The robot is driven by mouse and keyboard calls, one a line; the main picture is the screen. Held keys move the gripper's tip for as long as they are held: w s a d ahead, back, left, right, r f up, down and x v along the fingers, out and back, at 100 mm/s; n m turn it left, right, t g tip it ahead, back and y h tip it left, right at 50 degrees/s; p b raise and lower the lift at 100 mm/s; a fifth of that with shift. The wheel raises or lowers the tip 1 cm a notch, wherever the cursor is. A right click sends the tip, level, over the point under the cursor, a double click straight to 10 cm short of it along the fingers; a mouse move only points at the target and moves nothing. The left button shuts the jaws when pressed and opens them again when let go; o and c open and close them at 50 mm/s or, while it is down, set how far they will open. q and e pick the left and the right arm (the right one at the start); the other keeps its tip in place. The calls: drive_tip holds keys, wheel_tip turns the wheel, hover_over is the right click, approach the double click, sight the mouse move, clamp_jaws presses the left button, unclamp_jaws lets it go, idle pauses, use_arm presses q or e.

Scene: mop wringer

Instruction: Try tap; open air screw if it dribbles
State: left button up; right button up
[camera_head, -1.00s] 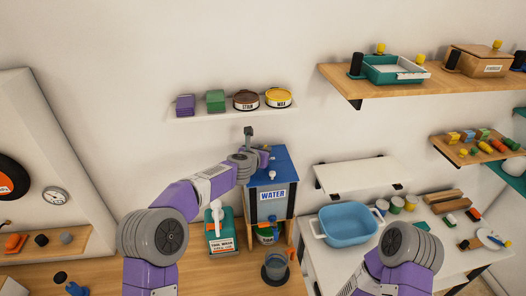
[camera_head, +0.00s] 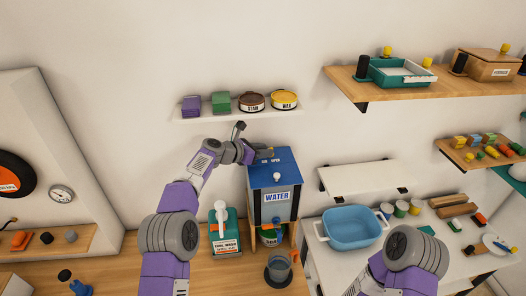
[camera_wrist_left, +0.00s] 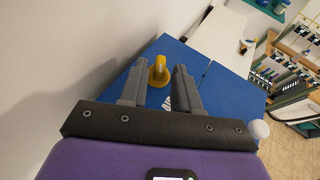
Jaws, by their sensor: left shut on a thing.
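The water container (camera_head: 282,207) is a dark box with a blue lid and a WATER label, standing on a wooden stand. No stream from the tap can be made out. The yellow air screw (camera_wrist_left: 158,72) stands on the blue lid (camera_wrist_left: 185,60) in the left wrist view. My left gripper (camera_wrist_left: 160,80) is shut on it, one finger on each side. In the head view this gripper (camera_head: 266,154) is at the lid's back left. My right gripper is out of view.
A white knob (camera_head: 279,177) is on the lid. A teal jug (camera_head: 223,232) stands left of the container, and a blue basin (camera_head: 353,228) is on the white table at right. A shelf with tins (camera_head: 252,101) hangs just above my left wrist.

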use_arm(q)
drive_tip(key=shift+w+m+g+h, duration=0.15)
drive_tip(key=shift+m+g+h, duration=0.35)
drive_tip(key=shift+m+g, duration=0.2)
idle(0.5)
drive_tip(key=o, duration=0.6)
drive_tip(key=shift+o, duration=0.6)
drive_tip(key=shift+w+f, duration=0.1)
